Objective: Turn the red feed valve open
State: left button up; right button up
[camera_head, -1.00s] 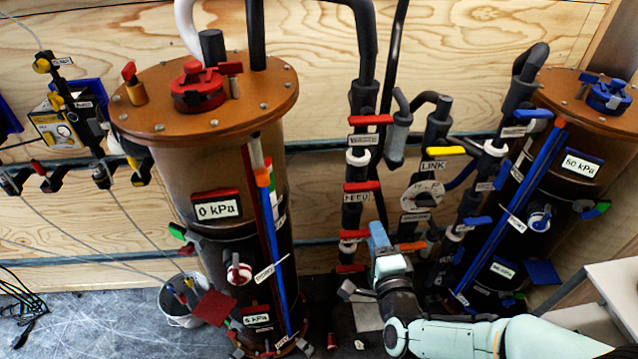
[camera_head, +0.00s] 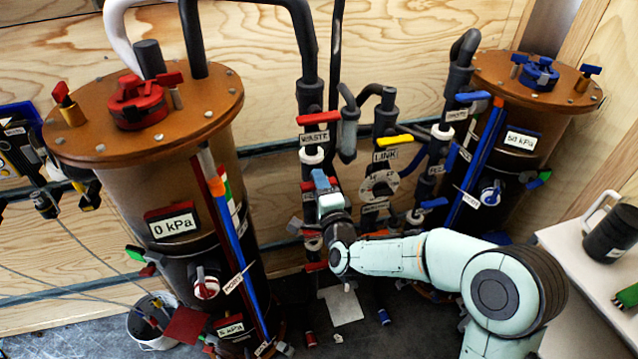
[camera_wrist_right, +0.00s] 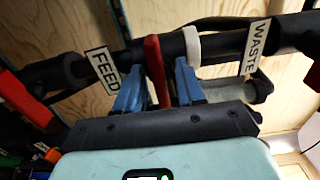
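The red feed valve handle (camera_wrist_right: 155,68) shows in the right wrist view as a lever on a dark pipe, beside the FEED label (camera_wrist_right: 103,70). It stands between the two blue fingers of my right gripper (camera_wrist_right: 158,85), with a narrow gap showing at the fingers, so the gripper looks open around it. In the head view my right gripper (camera_head: 321,180) is at the middle pipe, below the WASTE label, and covers most of the handle; a red end of it (camera_head: 307,187) shows at the left. My left gripper is not in view.
A red waste handle (camera_head: 318,119) sits above on the same pipe, and a yellow link handle (camera_head: 394,140) is to its right. A large brown filter tank (camera_head: 150,100) stands left, another (camera_head: 540,85) right. A white table (camera_head: 575,245) is at the right edge.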

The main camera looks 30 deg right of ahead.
jog(key=shift+w, duration=0.15)
jog(key=shift+c, duration=0.3)
grip_shut()
